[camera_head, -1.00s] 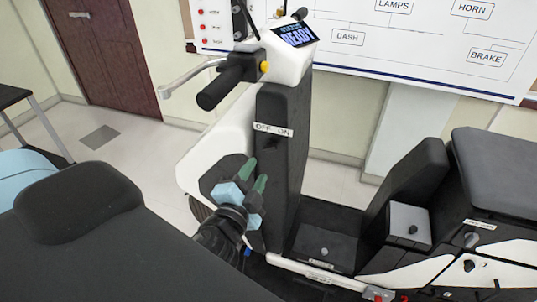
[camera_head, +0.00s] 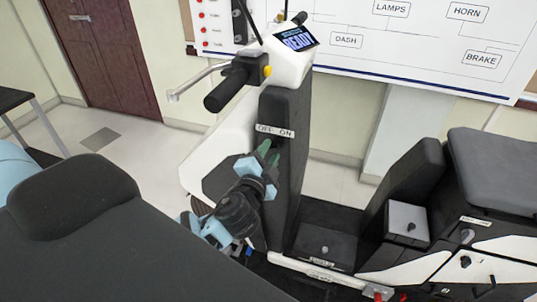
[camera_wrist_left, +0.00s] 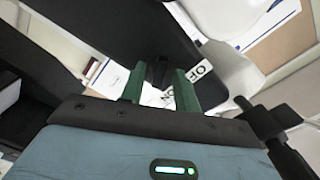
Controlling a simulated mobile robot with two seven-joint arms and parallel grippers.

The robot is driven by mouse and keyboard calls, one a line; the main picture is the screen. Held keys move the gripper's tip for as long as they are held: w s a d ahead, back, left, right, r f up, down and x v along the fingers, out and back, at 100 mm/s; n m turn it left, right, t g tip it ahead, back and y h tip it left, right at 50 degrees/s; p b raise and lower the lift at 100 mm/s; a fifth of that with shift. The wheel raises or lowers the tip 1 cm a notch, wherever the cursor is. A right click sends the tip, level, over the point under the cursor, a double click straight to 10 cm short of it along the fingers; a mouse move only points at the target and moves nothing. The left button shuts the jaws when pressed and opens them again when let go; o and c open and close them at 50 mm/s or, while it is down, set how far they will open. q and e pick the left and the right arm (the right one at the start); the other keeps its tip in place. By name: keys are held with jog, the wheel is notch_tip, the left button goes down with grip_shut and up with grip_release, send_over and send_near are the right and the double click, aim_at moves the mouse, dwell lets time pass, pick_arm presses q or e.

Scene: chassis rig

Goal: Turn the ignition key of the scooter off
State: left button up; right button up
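The scooter's black front column (camera_head: 288,115) carries a white OFF/ON label (camera_head: 274,131), which also shows partly in the left wrist view (camera_wrist_left: 201,70). My left gripper (camera_head: 269,153) is at the column just below this label, its green fingertips pointing at it. In the left wrist view, the two green fingers (camera_wrist_left: 160,85) stand apart. A small dark shape (camera_wrist_left: 157,71) shows between them and may be the key; I cannot tell whether they touch it. In the head view the key is hidden or too dark to make out. The dash display (camera_head: 296,39) reads READY. My right gripper is not in view.
The handlebar grip (camera_head: 226,90) and silver brake lever (camera_head: 197,78) stick out left above my left gripper. The scooter seat (camera_head: 490,165) is at the right. A white diagram board (camera_head: 400,45) is behind. Open floor lies to the left.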

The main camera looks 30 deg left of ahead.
pick_arm(q)
grip_shut()
jog(key=shift+n, duration=0.4)
jog(key=n, duration=0.4)
jog(key=shift+n, duration=0.4)
jog(key=n, duration=0.6)
jog(key=shift+n, duration=0.4)
jog(key=shift+o, duration=0.7)
grip_release()
jog(key=shift+s, duration=0.1)
